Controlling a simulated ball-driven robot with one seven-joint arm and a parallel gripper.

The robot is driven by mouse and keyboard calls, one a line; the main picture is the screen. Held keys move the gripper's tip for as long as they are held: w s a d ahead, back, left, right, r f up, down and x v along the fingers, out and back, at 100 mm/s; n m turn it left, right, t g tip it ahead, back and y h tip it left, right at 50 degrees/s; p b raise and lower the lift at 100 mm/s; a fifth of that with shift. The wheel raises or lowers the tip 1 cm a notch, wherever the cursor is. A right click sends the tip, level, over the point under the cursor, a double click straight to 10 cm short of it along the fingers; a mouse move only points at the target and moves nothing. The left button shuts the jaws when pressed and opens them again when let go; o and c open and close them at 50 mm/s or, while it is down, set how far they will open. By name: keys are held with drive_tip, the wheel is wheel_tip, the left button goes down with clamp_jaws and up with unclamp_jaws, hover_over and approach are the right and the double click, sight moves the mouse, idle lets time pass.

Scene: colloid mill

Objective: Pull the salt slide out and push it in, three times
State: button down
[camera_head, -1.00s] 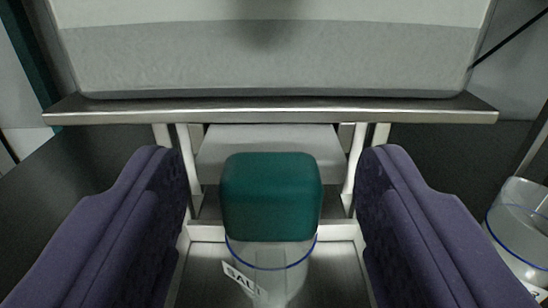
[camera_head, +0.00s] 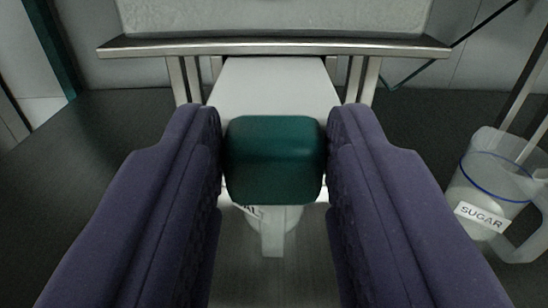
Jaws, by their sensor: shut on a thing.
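The salt slide shows as a pale flat plate (camera_head: 277,88) running out from under the metal shelf toward me. At its near end is a dark green block-shaped handle (camera_head: 274,160). My gripper (camera_head: 274,158) has its two purple padded fingers closed on the left and right sides of the handle. Below the handle is a clear vessel (camera_head: 277,217) with a white label, mostly hidden by the handle and fingers; only the label's end letters show.
A clear jug (camera_head: 490,185) labelled SUGAR, with a blue line, stands at right, near my right finger. The metal shelf edge (camera_head: 272,47) crosses the top, on upright posts under a grey housing (camera_head: 275,18). Dark counter (camera_head: 95,135) lies clear at left.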

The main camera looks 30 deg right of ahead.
drive_tip(key=shift+w+d, duration=0.1)
drive_tip(key=shift+w, duration=0.05)
drive_tip(key=c, duration=0.7)
unclamp_jaws()
drive_tip(key=p+v, duration=0.2)
drive_tip(key=v, duration=0.6)
drive_tip(key=shift+w, duration=0.1)
